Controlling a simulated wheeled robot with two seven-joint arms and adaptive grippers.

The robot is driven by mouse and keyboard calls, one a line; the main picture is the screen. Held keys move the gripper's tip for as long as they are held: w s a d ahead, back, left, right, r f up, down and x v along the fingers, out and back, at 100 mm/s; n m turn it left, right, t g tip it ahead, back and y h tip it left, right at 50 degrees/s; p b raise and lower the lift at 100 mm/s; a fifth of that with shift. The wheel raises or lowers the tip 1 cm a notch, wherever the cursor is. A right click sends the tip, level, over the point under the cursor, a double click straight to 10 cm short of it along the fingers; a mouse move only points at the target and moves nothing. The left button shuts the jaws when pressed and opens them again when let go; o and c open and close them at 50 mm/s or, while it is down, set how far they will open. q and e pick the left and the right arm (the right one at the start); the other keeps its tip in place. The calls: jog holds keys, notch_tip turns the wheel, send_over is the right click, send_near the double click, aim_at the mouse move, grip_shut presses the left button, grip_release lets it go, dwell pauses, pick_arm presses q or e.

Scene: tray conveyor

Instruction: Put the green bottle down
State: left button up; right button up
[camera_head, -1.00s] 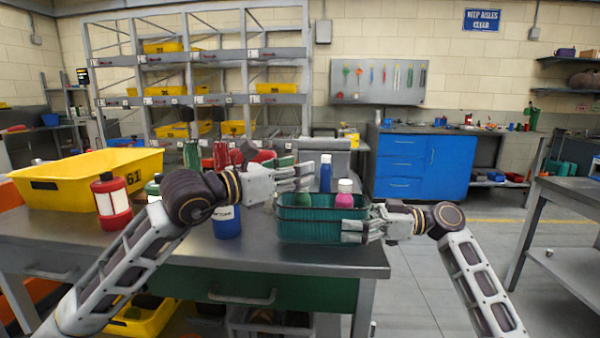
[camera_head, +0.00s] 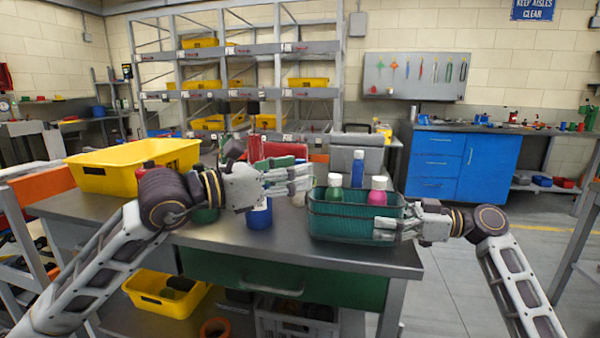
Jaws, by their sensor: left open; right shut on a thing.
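The green bottle (camera_head: 334,191) with a pale cap stands upright in the left part of the teal basket (camera_head: 345,228). The basket wall hides its lower part. A pink bottle (camera_head: 377,196) stands to its right in the basket. My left gripper (camera_head: 303,179) is open and empty, just left of the green bottle and above the basket's left rim, apart from the bottle. My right gripper (camera_head: 386,230) is shut on the teal basket at its right front side. The basket is at the right end of the grey table (camera_head: 290,247).
A blue bottle (camera_head: 357,169) stands behind the basket, and another blue bottle (camera_head: 260,215) stands below my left gripper. A yellow bin (camera_head: 130,179) is at the table's left. A red bottle is mostly hidden behind my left arm. Bare tabletop lies in front of the basket.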

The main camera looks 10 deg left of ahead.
dwell(0.7)
jog(key=o, duration=1.1)
jog(key=shift+d, duration=0.1)
jog(key=d, duration=1.1)
jog(key=shift+d, duration=0.4)
jog(key=shift+s+f, duration=0.1)
jog(key=shift+s, duration=0.05)
